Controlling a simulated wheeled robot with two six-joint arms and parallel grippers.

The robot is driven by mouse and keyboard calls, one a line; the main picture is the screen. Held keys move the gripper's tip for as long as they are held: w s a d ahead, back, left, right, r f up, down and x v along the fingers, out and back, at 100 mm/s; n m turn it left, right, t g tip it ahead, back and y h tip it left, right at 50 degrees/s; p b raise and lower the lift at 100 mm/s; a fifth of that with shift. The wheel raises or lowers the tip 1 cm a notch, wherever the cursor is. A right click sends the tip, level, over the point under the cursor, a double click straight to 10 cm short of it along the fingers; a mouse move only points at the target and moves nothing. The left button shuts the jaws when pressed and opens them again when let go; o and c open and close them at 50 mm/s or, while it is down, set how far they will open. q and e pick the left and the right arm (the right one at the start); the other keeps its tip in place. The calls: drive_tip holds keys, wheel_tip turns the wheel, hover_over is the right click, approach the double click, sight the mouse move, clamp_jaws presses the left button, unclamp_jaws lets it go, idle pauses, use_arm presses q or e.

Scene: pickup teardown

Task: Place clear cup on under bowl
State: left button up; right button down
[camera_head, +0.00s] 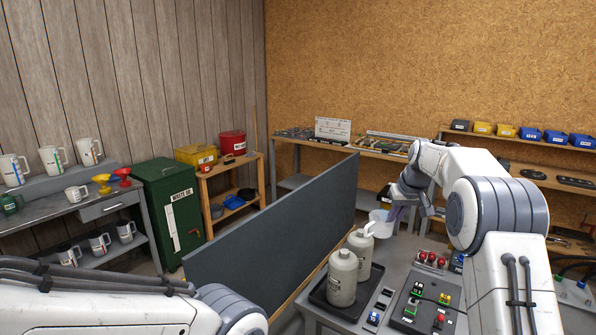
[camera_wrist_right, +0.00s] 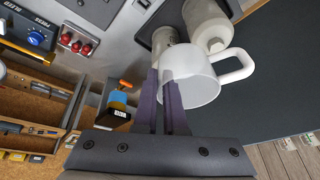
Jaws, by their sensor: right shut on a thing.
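A clear, whitish cup with a handle (camera_head: 379,226) is held above the grey workbench, near the two bottles. It also shows large in the right wrist view (camera_wrist_right: 198,82), with its white handle (camera_wrist_right: 236,66) pointing right. My right gripper (camera_head: 397,212) is shut on the cup's wall; its purple-grey fingers (camera_wrist_right: 165,90) pinch the cup at its left side. A blue bowl (camera_head: 231,202) lies on the lower shelf of a wooden stand; I cannot tell if it is the bowl meant. Only my left arm shows at the bottom left; its gripper is out of view.
Two pale bottles (camera_head: 342,278) stand in a dark tray (camera_head: 332,308) below the cup. A dark upright panel (camera_head: 275,232) borders the bench on the left. Red buttons (camera_head: 431,259) and switch panels crowd the bench's right. A green cabinet (camera_head: 168,212) stands beyond the panel.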

drive_tip(key=shift+s+a+f, duration=0.1)
drive_tip(key=shift+s, duration=0.25)
drive_tip(key=s+a+f+b, duration=0.1)
drive_tip(key=s+a+f, duration=0.8)
drive_tip(key=s+f, duration=0.25)
drive_tip(key=s+a+f, duration=1)
drive_tip(key=s, duration=0.2)
drive_tip(key=d, duration=1.1)
drive_tip(key=shift+s+d+f+m, duration=0.15)
drive_tip(key=shift+s+d+m, duration=0.05)
drive_tip(key=shift+d+m, duration=0.1)
